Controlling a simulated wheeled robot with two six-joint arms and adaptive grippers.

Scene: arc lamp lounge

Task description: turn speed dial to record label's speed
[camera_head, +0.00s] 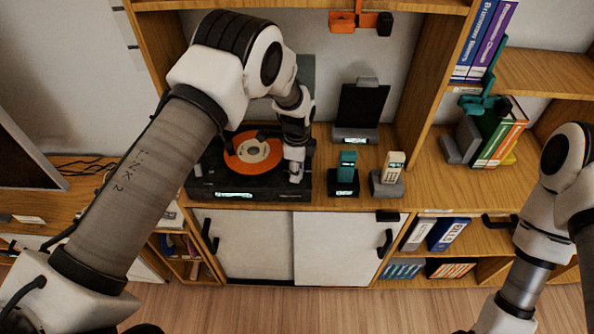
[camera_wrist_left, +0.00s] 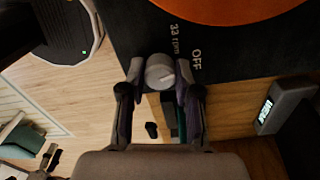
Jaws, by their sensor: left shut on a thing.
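The black record player (camera_head: 235,187) stands on the wooden shelf, with an orange record (camera_head: 240,158) on it. The record has a pale centre label (camera_head: 253,150) whose print is too small to read. My left gripper (camera_head: 294,172) is over the player's right front corner. In the left wrist view, its fingers (camera_wrist_left: 160,78) are shut on the grey speed dial (camera_wrist_left: 160,70), one on each side. White words "33 rpm" and "OFF" are printed on the deck beside the dial. I cannot tell which mark the dial points at. My right gripper is out of view.
A dark tablet-like stand (camera_head: 360,108), a teal handset (camera_head: 347,170) and a cream handset (camera_head: 393,170) stand right of the player. Books (camera_head: 495,135) fill the right shelf. White sliding doors (camera_head: 335,248) lie below.

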